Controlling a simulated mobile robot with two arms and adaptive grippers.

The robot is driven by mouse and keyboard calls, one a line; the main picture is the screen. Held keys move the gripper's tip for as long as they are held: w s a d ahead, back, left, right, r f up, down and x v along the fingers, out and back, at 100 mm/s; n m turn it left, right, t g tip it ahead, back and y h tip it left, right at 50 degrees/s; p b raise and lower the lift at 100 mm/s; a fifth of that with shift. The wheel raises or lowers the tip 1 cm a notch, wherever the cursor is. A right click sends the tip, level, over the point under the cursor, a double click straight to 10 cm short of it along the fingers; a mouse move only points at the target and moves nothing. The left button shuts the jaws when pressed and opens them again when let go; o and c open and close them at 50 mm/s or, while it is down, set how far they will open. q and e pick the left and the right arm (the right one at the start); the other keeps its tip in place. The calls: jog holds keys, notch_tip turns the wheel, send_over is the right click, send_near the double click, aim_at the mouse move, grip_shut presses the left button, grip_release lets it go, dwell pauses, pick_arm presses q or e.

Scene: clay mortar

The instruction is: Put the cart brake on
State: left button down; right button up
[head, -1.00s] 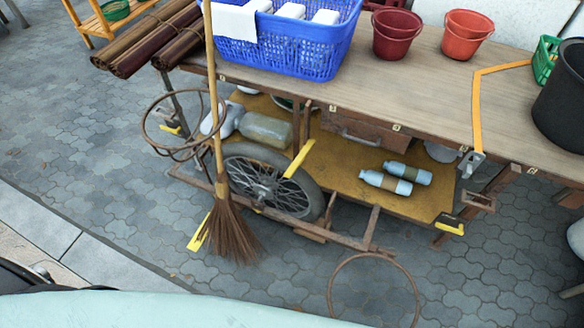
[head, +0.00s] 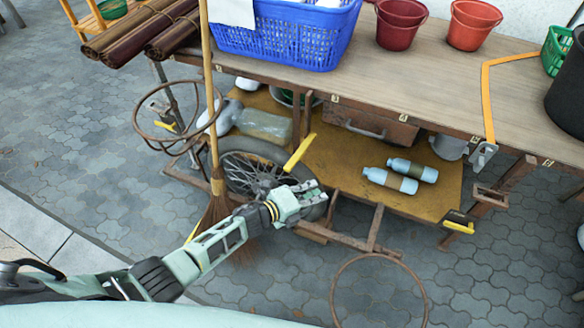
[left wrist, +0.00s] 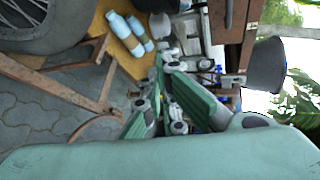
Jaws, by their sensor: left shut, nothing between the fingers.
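The wooden cart (head: 330,85) stands across the head view with a spoked wheel (head: 235,165) under its near side. A yellow lever (head: 299,153) slants up beside the wheel's upper right; it looks like the brake handle. My left gripper (head: 314,192) is shut and empty, in front of the wheel's right part and below the lever in the picture. I cannot tell its depth from the wheel. In the left wrist view my left gripper's green fingers (left wrist: 168,92) show, with the tyre (left wrist: 40,25) at the upper left. My right gripper is out of view.
A broom (head: 211,100) leans upright at the wheel's left, its bristles partly behind my left arm. Two blue bottles (head: 400,175) lie on the lower shelf. Metal hoops (head: 375,290) stick out from the frame. A blue basket (head: 285,35) and red buckets (head: 400,25) stand on top.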

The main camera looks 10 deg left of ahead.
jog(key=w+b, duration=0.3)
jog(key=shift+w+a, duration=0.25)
pick_arm(q)
jog(key=d+r+m+g+h+b, duration=0.3)
jog(key=d+r+m+g, duration=0.65)
jog(key=m, duration=1.15)
jog(key=w+a+r+m+y+b, duration=0.1)
jog(key=a+m+y+b, duration=0.1)
jog(key=a+m+y, duration=0.2)
jog(key=w+a+r+m+t+y+b, duration=0.1)
jog(key=w+a+r+m+y+b, duration=0.1)
jog(key=a+m+y, duration=0.2)
jog(key=w+a+r+m+y+b, duration=0.1)
jog(key=a+m+y+b, duration=0.1)
jog(key=a+m+y, duration=0.3)
jog(key=shift+w+a+r+m+t, duration=0.1)
jog(key=shift+a+m, duration=0.7)
jog(key=shift+m, duration=0.65)
jog(key=shift+a+r+m+t, duration=0.15)
jog(key=shift+a+m, duration=0.6)
jog(key=shift+m, duration=0.75)
jog(key=shift+w+a+f+m+t, duration=0.1)
jog(key=shift+a+m, duration=0.7)
jog(key=shift+m, duration=0.65)
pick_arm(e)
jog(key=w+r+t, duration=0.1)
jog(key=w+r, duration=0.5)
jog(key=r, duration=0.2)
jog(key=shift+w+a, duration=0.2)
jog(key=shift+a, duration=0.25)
